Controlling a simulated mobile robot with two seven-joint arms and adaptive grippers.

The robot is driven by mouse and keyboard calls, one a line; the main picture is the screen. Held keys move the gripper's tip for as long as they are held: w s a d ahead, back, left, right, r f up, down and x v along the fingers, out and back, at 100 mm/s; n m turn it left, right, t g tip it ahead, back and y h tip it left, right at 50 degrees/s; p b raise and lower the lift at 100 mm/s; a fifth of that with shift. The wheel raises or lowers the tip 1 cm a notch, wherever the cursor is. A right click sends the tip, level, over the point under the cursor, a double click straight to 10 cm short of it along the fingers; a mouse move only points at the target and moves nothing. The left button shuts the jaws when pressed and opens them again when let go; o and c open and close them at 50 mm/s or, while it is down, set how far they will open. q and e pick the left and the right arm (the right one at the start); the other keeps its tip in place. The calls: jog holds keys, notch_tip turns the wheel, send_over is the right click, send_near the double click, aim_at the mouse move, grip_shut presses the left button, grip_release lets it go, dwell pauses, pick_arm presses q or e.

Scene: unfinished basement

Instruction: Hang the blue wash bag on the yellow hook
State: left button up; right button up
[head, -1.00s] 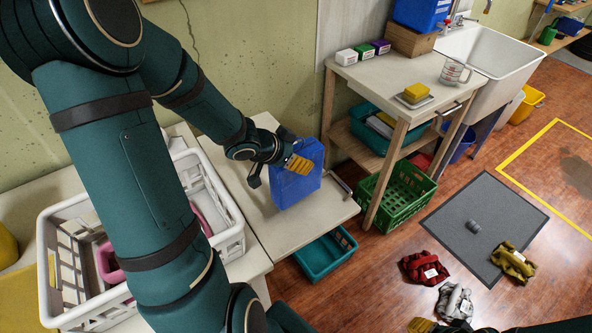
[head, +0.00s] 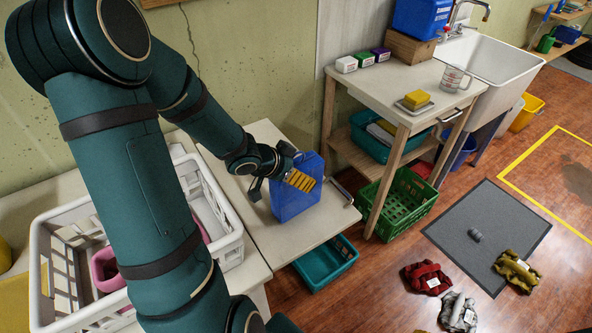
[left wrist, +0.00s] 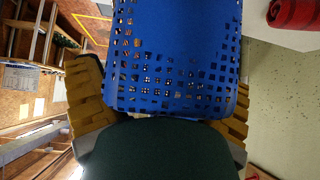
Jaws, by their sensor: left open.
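The blue wash bag (head: 292,203) stands upright on the light table at the wall. My left gripper (head: 294,172) is at its upper part, with a yellow ribbed finger across the front. In the left wrist view the bag (left wrist: 178,55) shows a blue face with many small square holes. It lies between the two yellow finger pads of the open left gripper (left wrist: 160,100). I cannot tell whether the pads touch it. I see no yellow hook in these views. My right gripper is not in view.
A white basket (head: 85,235) with pink things stands left of the bag on the table (head: 258,218). A teal bin (head: 327,262) and a green crate (head: 405,200) stand on the floor. A wooden shelf unit (head: 390,85) and a sink (head: 490,60) are further right.

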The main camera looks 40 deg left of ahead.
pick_arm(q)
jog(key=p+v, duration=0.8)
jog(key=v, duration=0.5)
jog(key=shift+s+r, duration=0.25)
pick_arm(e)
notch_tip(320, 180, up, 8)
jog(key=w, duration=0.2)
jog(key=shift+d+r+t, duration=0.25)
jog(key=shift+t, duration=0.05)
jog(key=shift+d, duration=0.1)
